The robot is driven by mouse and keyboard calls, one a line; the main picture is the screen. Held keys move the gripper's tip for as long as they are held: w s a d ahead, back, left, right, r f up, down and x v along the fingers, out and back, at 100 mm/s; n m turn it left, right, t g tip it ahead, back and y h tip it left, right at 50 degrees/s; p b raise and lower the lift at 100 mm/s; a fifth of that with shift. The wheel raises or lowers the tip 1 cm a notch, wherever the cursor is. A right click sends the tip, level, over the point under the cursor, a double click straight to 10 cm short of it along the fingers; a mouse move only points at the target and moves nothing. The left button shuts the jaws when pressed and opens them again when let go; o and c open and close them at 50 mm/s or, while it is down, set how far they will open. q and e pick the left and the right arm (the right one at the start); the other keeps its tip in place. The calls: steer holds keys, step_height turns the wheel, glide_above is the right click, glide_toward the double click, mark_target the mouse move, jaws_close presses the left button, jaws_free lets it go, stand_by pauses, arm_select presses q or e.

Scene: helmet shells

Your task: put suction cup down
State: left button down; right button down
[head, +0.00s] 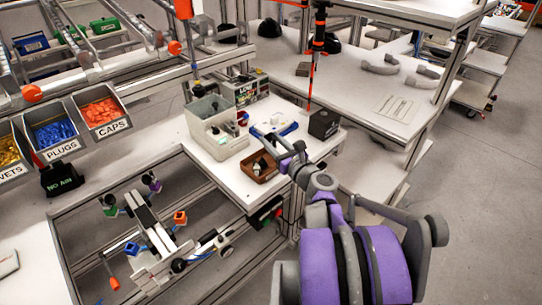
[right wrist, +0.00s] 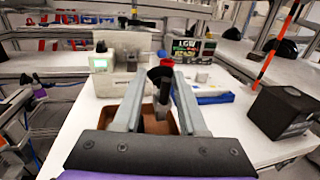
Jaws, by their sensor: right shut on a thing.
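My right gripper (head: 268,140) reaches over the white worktable. In the right wrist view its two grey fingers (right wrist: 160,82) are shut on a dark part with a reddish rim, which looks like the suction cup (right wrist: 158,74). A brown tray (right wrist: 148,118) lies below and between the fingers. In the head view this tray (head: 249,173) sits near the table's front edge, just below the gripper, with small dark and light items in it. Whether the held part touches the tray is not clear. My left gripper is not in view.
A light grey box-shaped machine (head: 207,140) and an LGW-labelled unit (head: 245,92) stand behind the tray. A black box (head: 324,124) stands at the right, with an orange-striped pole (head: 312,60) behind. A blue-and-white item (head: 288,128) lies between. Labelled parts bins (head: 103,110) hang at left.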

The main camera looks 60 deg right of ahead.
step_height(320, 180, down, 4)
steer(key=shift+f+b, duration=0.25)
steer(key=shift+b, duration=0.2)
steer(key=shift+a, duration=0.1)
steer(key=c, duration=0.9)
jaws_free()
steer(key=shift+f, duration=0.15)
steer(key=o, duration=0.5)
steer(key=shift+c, duration=0.2)
steer(key=shift+r, duration=0.2)
steer(key=shift+s, duration=0.2)
steer(key=v, duration=1.1)
steer(key=shift+s+a+b, duration=0.2)
steer(key=shift+a+b, duration=0.05)
steer(key=shift+b, duration=0.15)
